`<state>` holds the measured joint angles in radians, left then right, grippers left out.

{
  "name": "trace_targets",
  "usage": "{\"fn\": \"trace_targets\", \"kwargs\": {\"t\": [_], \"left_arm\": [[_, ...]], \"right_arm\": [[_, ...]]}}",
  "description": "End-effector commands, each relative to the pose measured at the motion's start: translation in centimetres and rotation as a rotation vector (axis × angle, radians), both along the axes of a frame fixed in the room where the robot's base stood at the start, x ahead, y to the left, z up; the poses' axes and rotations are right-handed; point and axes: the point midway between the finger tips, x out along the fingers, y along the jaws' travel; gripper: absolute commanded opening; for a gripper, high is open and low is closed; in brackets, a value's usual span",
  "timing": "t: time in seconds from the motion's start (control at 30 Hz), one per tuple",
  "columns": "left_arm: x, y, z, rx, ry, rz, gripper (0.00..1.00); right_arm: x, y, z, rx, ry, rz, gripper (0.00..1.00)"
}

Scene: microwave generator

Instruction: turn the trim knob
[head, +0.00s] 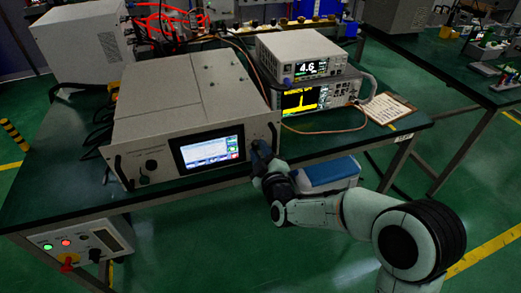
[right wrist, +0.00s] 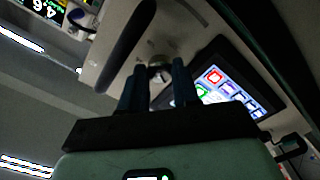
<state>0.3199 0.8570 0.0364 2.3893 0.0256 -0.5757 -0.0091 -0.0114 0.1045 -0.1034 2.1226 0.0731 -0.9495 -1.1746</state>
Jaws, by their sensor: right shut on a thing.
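The microwave generator (head: 185,105) is a large grey-white box on the green table, with a lit touchscreen (head: 208,149) on its front panel. The trim knob (right wrist: 158,62) is a small round knob on the panel beside the screen, partly hidden by my fingers in the right wrist view. My right gripper (head: 262,153) reaches the right end of the front panel, and its two dark fingers (right wrist: 158,75) are shut on the knob. In the head view the gripper covers the knob. My left gripper is not in view.
A dark panel handle (right wrist: 127,43) is close beside my right fingers. A meter reading 4.6 (head: 308,68) sits on a spectrum display unit (head: 310,98) to the right. A clipboard (head: 388,108) lies at the table's right.

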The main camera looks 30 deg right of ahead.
Motion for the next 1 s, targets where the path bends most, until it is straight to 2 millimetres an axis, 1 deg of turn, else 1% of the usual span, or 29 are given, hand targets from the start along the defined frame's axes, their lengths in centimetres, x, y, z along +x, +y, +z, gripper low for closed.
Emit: {"fn": "trace_targets", "kwargs": {"t": [0.2,0.4,0.63,1.0], "left_arm": [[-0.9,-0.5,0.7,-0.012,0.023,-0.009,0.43],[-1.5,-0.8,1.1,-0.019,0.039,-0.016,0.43],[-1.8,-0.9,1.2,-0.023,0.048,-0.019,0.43],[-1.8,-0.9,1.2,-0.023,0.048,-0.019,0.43]], "right_arm": [[0.0,0.0,-0.1,-0.151,0.041,0.0,0.0],[0.0,0.0,-0.1,-0.243,0.062,0.0,0.0],[-0.1,-0.1,-0.1,-0.294,0.075,0.0,0.0],[0.0,-0.1,-0.1,-0.301,0.077,0.0,0.0]]}}
